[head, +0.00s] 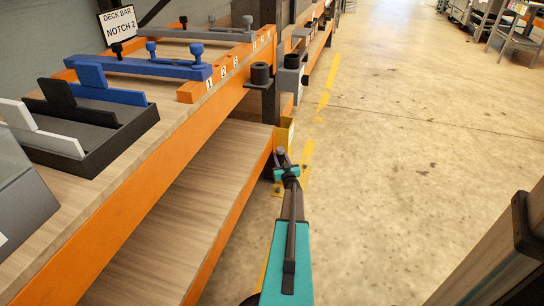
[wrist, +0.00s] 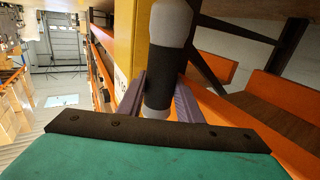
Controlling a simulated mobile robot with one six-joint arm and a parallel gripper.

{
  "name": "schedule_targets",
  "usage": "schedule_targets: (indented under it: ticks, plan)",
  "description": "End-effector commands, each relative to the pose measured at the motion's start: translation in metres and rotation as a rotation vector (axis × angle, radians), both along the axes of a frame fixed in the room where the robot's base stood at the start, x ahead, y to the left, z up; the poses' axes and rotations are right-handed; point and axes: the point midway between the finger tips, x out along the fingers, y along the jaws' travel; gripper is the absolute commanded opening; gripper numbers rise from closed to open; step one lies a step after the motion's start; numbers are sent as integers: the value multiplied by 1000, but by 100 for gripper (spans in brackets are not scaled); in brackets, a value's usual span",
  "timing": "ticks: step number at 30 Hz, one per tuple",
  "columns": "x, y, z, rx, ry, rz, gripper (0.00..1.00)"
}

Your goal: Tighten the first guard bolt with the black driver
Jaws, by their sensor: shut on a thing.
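My gripper (head: 284,160) is low beside the orange frame, next to a yellow panel (head: 285,134). In the wrist view its two fingers (wrist: 160,100) are closed on a grey cylindrical thing with a black band (wrist: 172,62). In the head view the held thing is too small to make out clearly. I cannot tell which of the fittings in view is the first guard bolt.
The upper deck holds a blue bar (head: 140,68), a grey bar (head: 205,34) and a dark tray (head: 88,147) with white, black and blue plates. A black cylinder (head: 261,74) and grey block (head: 290,80) stick out at the orange rail (head: 150,155).

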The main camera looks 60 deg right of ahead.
Motion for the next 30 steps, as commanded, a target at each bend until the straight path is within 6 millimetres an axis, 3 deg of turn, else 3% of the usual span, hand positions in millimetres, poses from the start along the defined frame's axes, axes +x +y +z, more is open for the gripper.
schedule_targets:
  ticks: [20,30]
  plan:
    - [4,6,2,2,-3,7,1]
    - [5,5,-10,1,-3,7,1]
